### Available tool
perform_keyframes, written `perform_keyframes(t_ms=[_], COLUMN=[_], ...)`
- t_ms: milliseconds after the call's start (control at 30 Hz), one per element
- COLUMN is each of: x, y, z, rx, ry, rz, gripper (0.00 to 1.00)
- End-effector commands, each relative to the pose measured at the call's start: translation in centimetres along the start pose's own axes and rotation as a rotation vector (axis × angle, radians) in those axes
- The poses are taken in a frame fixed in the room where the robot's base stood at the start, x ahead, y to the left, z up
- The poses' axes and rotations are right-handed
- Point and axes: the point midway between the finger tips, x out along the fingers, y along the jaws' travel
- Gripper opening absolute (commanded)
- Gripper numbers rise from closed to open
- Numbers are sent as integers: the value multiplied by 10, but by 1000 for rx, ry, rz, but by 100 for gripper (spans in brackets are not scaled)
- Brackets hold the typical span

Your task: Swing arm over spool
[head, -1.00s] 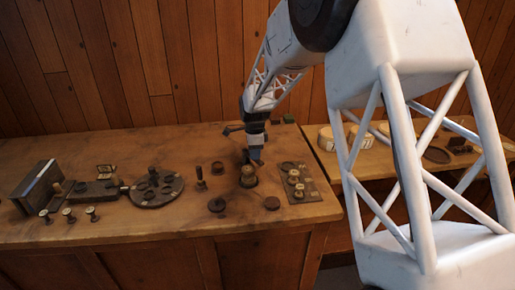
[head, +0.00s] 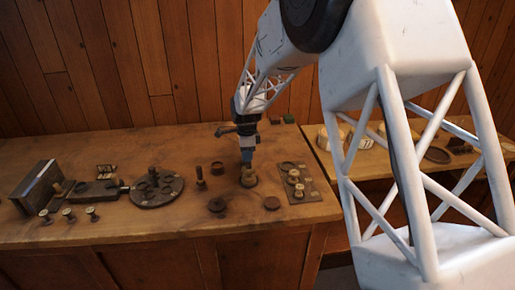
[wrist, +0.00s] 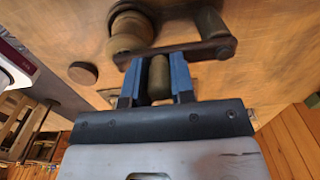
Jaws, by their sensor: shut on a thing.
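The wooden spool (head: 249,179) stands on the table just below and in front of my gripper (head: 247,160) in the head view. It also shows at the upper left of the wrist view (wrist: 128,35). The swing arm, a dark bar (wrist: 185,46), runs from a thick pivot at the right to a rounded end by the spool's lower edge. I cannot tell whether that end is above the spool or beside it.
A dark round plate (head: 157,190) and a spindle (head: 201,180) stand to the left. A board with small turned pieces (head: 297,185) is at the right. A second table with pale rounds adjoins at the right.

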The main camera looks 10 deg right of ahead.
Motion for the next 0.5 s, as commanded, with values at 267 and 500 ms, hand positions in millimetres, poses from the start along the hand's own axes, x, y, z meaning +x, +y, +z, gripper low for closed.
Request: perform_keyframes(t_ms=[267,500], x=[0,0], y=[0,0], z=[0,0], rx=[0,0], ry=[0,0], rz=[-1,0], gripper=[46,49])
